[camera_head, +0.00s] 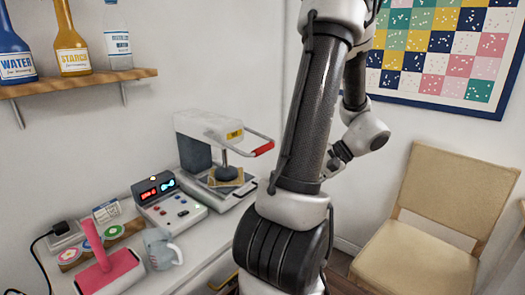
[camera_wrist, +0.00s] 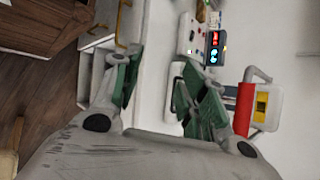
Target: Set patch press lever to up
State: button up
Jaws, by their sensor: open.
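The patch press (camera_head: 205,145) is a white and grey machine on the counter. Its lever (camera_head: 245,133) is a grey bar frame reaching out to the right, roughly level, with a red grip (camera_head: 264,149) at its end. A tan patch (camera_head: 226,175) lies under the press head. In the wrist view the red grip (camera_wrist: 244,108) lies just right of the right finger, outside the jaws; whether they touch I cannot tell. My gripper (camera_wrist: 160,62) is open, with green pads apart and nothing between them. In the head view my arm mostly hides it.
A control box (camera_head: 172,200) with lit displays stands in front of the press. A shelf of bottles (camera_head: 85,82) hangs above. A beige chair (camera_head: 415,262) stands right.

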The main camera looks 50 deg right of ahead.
aim_at(264, 147)
jog(key=w+d+r+n+t, duration=0.3)
jog(key=w+d+r+t, duration=0.2)
jog(key=w+r+t, duration=0.25)
jog(key=shift+g, duration=0.25)
jog(key=x, duration=0.7)
jog(key=shift+w+f, duration=0.2)
jog(key=shift+f, duration=0.25)
jog(key=shift+c, duration=0.3)
grip_shut()
